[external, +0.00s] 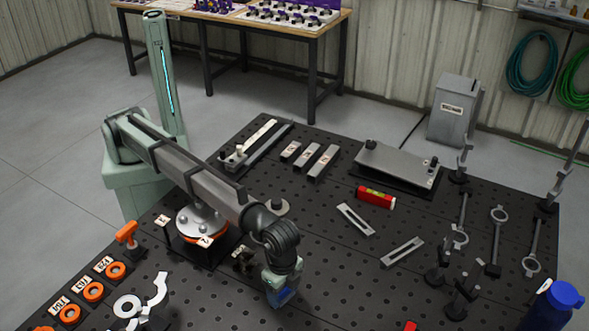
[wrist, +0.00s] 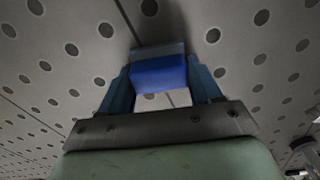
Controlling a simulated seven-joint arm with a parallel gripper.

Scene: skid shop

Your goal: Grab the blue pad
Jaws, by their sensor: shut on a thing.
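The blue pad (wrist: 160,76) is a small blue block held between the two fingers of my gripper (wrist: 160,82) in the wrist view. The fingers touch it on both sides. In the external view my gripper (external: 281,294) points down over the front middle of the black perforated table. A blue patch shows at its tip there, and the fingers mostly hide the pad. I cannot tell exactly how far the pad is above the table top.
The perforated table (external: 330,250) is clear just right of my gripper. Slotted bars (external: 356,219) and a red level (external: 375,197) lie farther back. Clamps (external: 437,265) and a blue bottle (external: 553,305) stand at the right. Orange rings (external: 93,291) lie at the left.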

